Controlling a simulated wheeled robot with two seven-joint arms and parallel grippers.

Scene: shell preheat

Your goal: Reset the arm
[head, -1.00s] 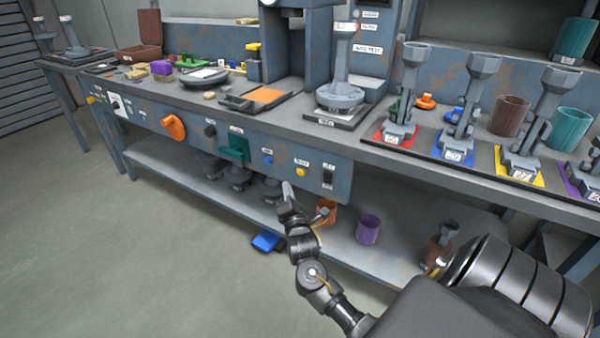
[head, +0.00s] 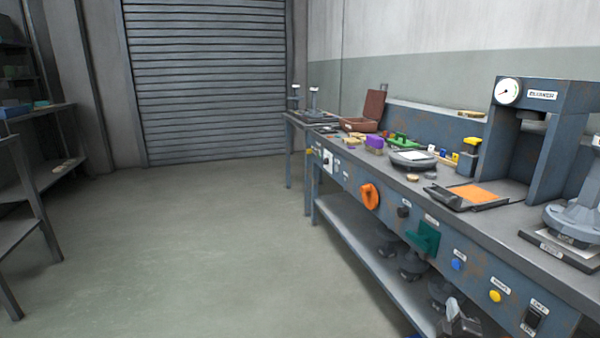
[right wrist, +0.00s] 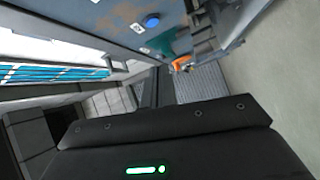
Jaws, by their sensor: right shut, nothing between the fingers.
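My right gripper (head: 460,322) shows at the bottom edge of the head view, in front of the lower part of the bench. It is small and partly cut off, shut and empty. The rest of my right arm is out of the head view. The right wrist view is filled at the bottom by a dark housing with a green light; beyond it are the bench front and a blue button (right wrist: 152,21). My left gripper is not in view.
The floor (head: 190,230) on the left is open, before a roller shutter (head: 205,80).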

